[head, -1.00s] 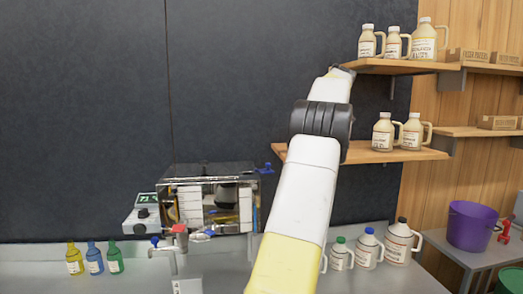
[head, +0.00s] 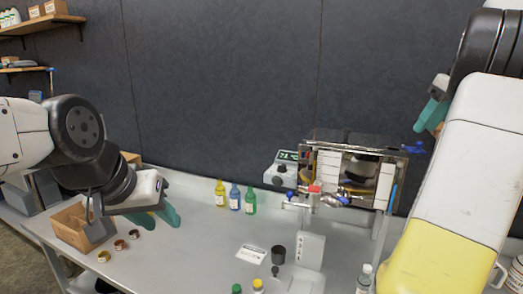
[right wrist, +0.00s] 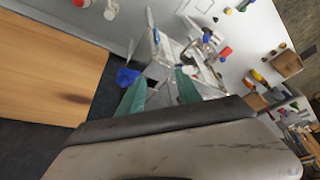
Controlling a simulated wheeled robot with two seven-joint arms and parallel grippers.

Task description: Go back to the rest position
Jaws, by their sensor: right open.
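My left gripper (head: 164,222) is in the head view at the left, above the steel counter (head: 200,260). Its two teal fingers look apart, with nothing visible between them. My right gripper (head: 432,115) is high at the right of the head view, partly hidden by my right arm. In the right wrist view its teal fingers (right wrist: 161,84) are wide apart and empty. The evaporator (head: 345,175) stands on the counter, left of my right arm. It also shows beyond the fingers in the right wrist view (right wrist: 160,50).
Yellow (head: 221,194), blue (head: 235,198) and green (head: 250,200) bottles stand along the wall. A wooden crate (head: 72,235) and small round samples (head: 120,245) are near my left gripper. A wooden shelf (right wrist: 45,70) is close to my right gripper. Open counter lies between the samples and bottles.

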